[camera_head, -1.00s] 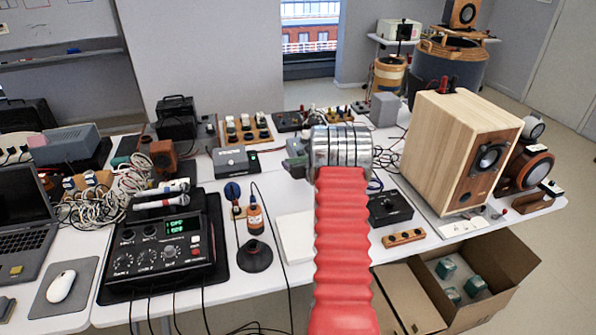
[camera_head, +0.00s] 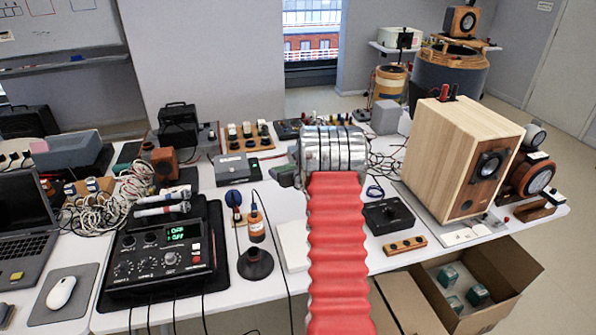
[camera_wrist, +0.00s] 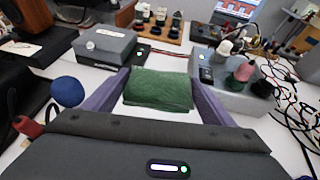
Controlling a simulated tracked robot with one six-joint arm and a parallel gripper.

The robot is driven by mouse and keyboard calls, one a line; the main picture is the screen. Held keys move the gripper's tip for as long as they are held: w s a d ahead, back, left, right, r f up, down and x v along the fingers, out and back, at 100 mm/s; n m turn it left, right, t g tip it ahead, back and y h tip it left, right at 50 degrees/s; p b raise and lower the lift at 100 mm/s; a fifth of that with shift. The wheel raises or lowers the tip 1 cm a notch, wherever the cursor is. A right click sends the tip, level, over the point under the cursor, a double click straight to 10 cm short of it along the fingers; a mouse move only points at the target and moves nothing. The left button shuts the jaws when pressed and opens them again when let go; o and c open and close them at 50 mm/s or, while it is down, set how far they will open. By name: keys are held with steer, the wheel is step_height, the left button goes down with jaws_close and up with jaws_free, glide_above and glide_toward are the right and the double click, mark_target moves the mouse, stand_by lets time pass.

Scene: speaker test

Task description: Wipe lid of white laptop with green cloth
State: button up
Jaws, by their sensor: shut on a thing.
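My gripper (camera_wrist: 158,84) is shut on the green cloth (camera_wrist: 158,92), which is folded and held between its two purple-grey fingers in the wrist view. The cloth hangs over a white surface; I cannot tell whether it touches it. I cannot make out the laptop for sure in the wrist view.
A black mixer (camera_head: 165,255), a dark open laptop (camera_head: 25,230) and a mouse (camera_head: 61,291) are at left. A wooden speaker (camera_head: 455,150) and black box (camera_head: 387,214) are at right. Cables lie about. An open carton (camera_head: 500,270) is below.

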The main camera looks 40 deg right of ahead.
steer(key=a+r+n+y, duration=0.2)
steer(key=a+r, duration=0.1)
steer(key=a, duration=1.1)
steer(key=a+r+n+y, duration=0.2)
steer(key=a+r+y, duration=0.1)
steer(key=a, duration=1.1)
steer(key=s+a+r+n+y, duration=0.1)
steer(key=s+a, duration=0.4)
steer(key=a, duration=0.6)
steer(key=s+a+r+n+y, duration=0.2)
steer(key=s+a, duration=0.4)
steer(key=a, duration=0.5)
steer(key=shift+n+y, duration=0.3)
steer(key=shift+y, duration=0.1)
steer(key=shift+s, duration=0.15)
